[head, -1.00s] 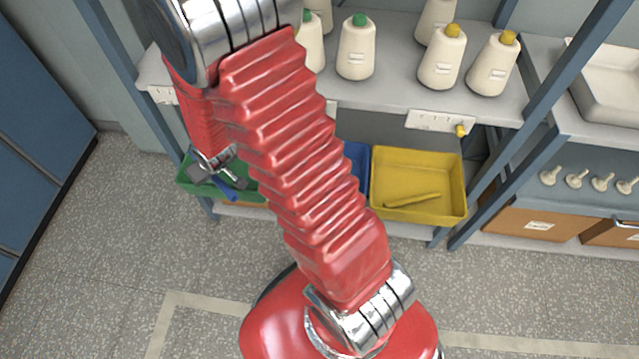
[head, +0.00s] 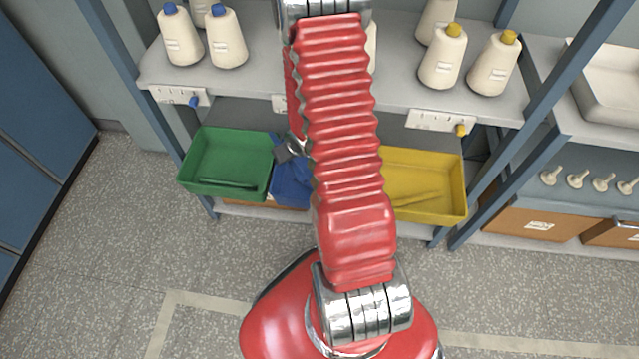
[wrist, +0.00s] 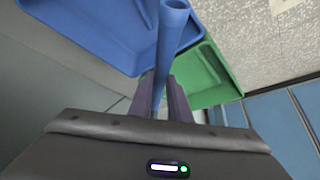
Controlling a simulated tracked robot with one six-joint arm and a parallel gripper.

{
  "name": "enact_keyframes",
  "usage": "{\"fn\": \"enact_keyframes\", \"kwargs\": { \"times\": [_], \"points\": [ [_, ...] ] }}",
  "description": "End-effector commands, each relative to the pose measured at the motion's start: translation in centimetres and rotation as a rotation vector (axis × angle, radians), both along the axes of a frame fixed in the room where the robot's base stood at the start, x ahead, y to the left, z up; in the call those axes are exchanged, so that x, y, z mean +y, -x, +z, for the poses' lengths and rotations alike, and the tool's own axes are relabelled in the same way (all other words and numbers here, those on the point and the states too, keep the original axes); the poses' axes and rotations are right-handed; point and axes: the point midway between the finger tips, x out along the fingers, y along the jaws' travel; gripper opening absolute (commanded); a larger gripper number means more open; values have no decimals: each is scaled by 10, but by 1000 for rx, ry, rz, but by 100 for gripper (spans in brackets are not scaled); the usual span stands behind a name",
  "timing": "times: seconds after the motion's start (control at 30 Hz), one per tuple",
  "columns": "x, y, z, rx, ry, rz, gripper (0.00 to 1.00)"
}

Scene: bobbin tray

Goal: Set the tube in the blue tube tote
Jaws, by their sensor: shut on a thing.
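A blue tube (wrist: 172,35) stands out from between the fingers of my gripper (wrist: 163,95), which is shut on it. In the wrist view the blue tote (wrist: 85,35) lies behind and to the left of the tube. In the head view my gripper (head: 291,150) is over the back part of the blue tote (head: 288,192), between the green and yellow totes. My arm hides the right part of this tote. The tube is hard to tell from the blue tote in the head view.
A green tote (head: 225,152) stands left of the blue one, and a yellow tote (head: 428,208) with a yellow tube (head: 412,200) stands to the right. The shelf (head: 255,85) above carries several thread cones and lies close to my arm.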

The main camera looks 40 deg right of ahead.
Motion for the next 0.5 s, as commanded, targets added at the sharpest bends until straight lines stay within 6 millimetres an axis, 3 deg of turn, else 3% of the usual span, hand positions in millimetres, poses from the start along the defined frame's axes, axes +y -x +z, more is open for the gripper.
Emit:
{"fn": "enact_keyframes", "kwargs": {
  "times": [0.1,0.5],
  "points": [
    [-25,12,-11,1,0,13,0],
    [-89,50,-43,-3,1,126,0]
  ]
}}
